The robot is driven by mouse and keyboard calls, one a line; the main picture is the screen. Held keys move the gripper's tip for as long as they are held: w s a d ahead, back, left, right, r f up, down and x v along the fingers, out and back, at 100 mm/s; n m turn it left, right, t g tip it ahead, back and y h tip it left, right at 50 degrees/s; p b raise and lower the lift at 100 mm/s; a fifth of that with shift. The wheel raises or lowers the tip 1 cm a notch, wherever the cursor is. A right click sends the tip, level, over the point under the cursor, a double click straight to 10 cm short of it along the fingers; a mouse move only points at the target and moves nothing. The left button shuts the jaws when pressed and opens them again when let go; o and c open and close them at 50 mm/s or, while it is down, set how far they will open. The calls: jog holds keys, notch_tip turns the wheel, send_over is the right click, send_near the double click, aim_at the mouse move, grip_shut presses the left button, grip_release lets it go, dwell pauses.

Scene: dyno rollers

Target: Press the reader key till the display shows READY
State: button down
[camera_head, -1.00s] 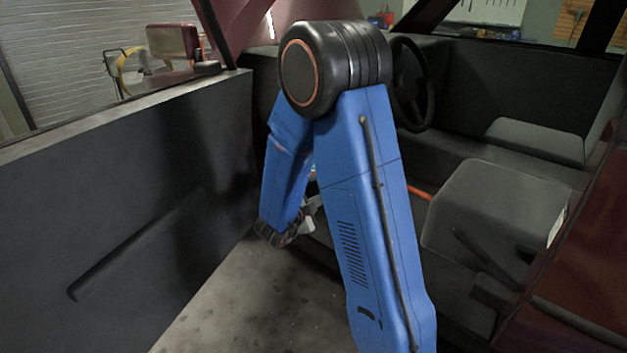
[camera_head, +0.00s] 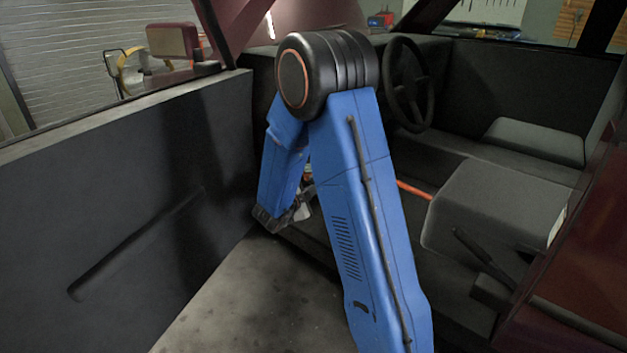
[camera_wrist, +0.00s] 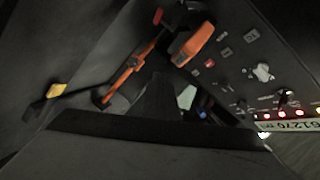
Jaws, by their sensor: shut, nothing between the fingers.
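In the wrist view, a blurred orange block (camera_wrist: 192,45) sits against the dark panel, with an orange strip or cable (camera_wrist: 127,72) to its left. I cannot tell whether this is the reader, and I can make out no key or READY text. A white strip (camera_wrist: 288,126) at the right edge shows digits like 61270. My gripper (camera_head: 302,206) is low in the footwell in the head view, mostly hidden behind my blue arm. It is shut and empty. I cannot tell whether it touches anything.
The panel carries a pale knob (camera_wrist: 263,73) and several red lights. A yellow-tipped lever (camera_wrist: 57,90) is at left. The open car door (camera_head: 120,210) stands left of my arm; the steering wheel (camera_head: 389,85) and seat (camera_head: 490,210) are to the right.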

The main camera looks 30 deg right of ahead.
jog(key=shift+w+d, duration=0.2)
jog(key=shift+w, duration=0.4)
jog(key=shift+w+d, duration=0.15)
jog(key=shift+w, duration=0.4)
jog(key=shift+w, duration=0.15)
dwell(1.2)
jog(key=shift+w+d, duration=0.1)
jog(key=shift+w, duration=0.15)
jog(key=shift+w+d, duration=0.1)
jog(key=shift+w, duration=0.3)
dwell(0.8)
jog(key=shift+s, duration=0.2)
jog(key=shift+s+a, duration=0.2)
jog(key=shift+s, duration=0.4)
jog(key=shift+s, duration=0.1)
jog(key=s, duration=0.2)
jog(key=s+a, duration=0.1)
jog(key=s, duration=0.1)
jog(key=shift+s+a, duration=0.15)
jog(key=shift+s, duration=0.2)
